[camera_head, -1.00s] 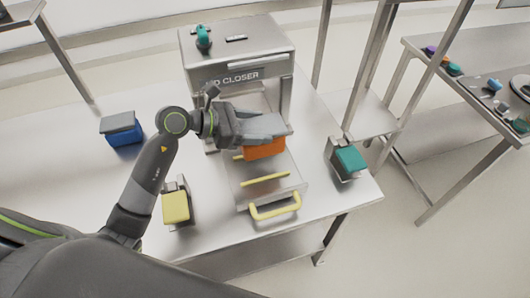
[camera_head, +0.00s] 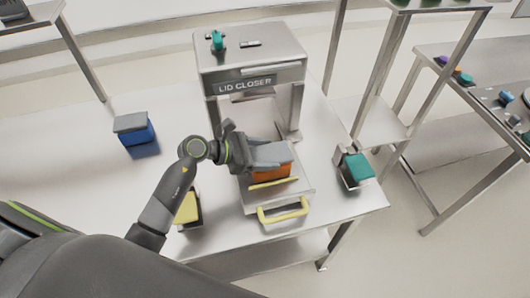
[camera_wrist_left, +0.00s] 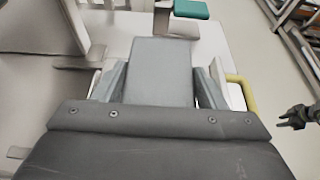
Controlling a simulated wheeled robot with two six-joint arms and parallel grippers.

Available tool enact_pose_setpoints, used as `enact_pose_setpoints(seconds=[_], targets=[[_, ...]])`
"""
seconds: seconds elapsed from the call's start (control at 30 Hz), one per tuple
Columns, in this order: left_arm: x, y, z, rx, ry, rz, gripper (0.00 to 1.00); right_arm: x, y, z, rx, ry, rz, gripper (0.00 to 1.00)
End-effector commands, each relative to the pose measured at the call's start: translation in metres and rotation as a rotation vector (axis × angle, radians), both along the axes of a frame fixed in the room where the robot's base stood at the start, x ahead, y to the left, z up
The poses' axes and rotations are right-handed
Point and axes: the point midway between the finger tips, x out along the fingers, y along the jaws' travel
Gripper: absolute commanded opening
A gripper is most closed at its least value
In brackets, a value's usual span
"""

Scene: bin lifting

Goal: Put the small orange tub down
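The small orange tub (camera_head: 271,173) has a grey lid, which fills the middle of the left wrist view (camera_wrist_left: 160,70). It is over the lid closer's metal tray, close behind the yellow bar (camera_head: 274,183). I cannot tell whether its base touches the tray. My left gripper (camera_head: 270,156) has a finger along each side of the tub and looks shut on it, hiding much of its top. My right gripper (camera_wrist_left: 288,117) shows small and dark at the right edge of the left wrist view, away from the tub; its opening is unclear.
The lid closer (camera_head: 250,84) stands behind the tub. The tray's yellow handle (camera_head: 283,211) is in front. A blue tub (camera_head: 137,136) is at left, a yellow one (camera_head: 187,207) beside my arm, a teal one (camera_head: 358,167) at right. The table between blue tub and machine is clear.

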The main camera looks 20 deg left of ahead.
Motion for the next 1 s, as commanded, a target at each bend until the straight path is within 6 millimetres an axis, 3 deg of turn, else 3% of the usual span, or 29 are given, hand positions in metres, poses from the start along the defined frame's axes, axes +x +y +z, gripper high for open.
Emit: enact_pose_setpoints(seconds=[0.03,0.17,0.53,1.0], targets=[[0.000,0.000,0.000,0.001,0.001,0.000,0.71,0.001,0.000,0.000,0.000,-0.001,0.000,0.36],[0.000,0.000,0.000,0.001,0.001,0.000,0.87,0.001,0.000,0.000,0.000,-0.002,0.000,0.36],[0.000,0.001,0.004,0.001,0.001,0.000,0.87,0.001,0.001,0.004,0.001,-0.002,0.000,0.36],[-0.037,0.056,0.026,0.007,0.000,0.001,0.87,0.002,0.004,-0.019,0.005,-0.003,-0.001,0.36]])
